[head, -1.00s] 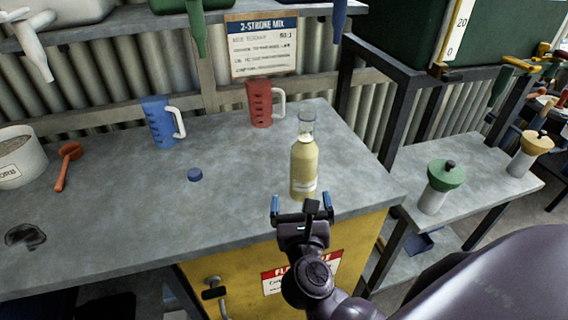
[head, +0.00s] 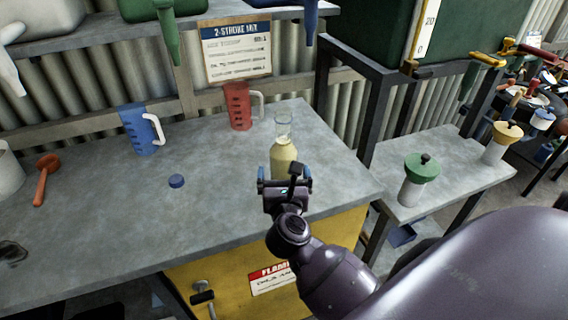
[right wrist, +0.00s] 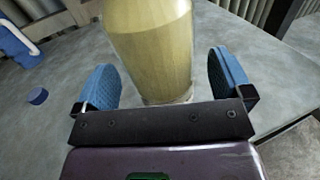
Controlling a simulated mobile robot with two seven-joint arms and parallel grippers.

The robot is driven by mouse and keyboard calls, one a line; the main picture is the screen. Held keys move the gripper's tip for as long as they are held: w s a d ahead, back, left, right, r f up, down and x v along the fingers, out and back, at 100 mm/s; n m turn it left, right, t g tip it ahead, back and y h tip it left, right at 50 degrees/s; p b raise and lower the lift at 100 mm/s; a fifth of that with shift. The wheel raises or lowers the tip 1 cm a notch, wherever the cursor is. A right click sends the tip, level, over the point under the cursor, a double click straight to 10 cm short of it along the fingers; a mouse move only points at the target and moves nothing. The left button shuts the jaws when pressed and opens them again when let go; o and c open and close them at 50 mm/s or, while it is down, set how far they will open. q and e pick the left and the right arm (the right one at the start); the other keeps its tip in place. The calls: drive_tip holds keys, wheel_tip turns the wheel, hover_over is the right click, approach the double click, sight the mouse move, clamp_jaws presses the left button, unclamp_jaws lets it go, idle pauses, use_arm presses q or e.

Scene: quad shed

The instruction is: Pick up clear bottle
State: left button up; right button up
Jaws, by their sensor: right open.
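The clear bottle (head: 283,152) stands upright near the right end of the grey workbench, with pale yellow liquid in it and a clear empty neck. My right gripper (head: 285,178) is open in front of the bottle and hides its lower part in the head view. In the right wrist view, the bottle (right wrist: 150,45) stands between and just beyond the two blue fingertips (right wrist: 168,85), with a gap on each side. My left gripper is not in view.
A red jug (head: 238,106) and a blue jug (head: 138,130) stand behind and left on the workbench (head: 110,200). A blue cap (head: 176,181) and an orange scoop (head: 43,178) lie left. A green-topped container (head: 414,180) stands on the right-hand table.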

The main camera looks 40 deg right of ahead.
drive_tip(key=shift+x, duration=1.1)
drive_tip(key=c, duration=1.3)
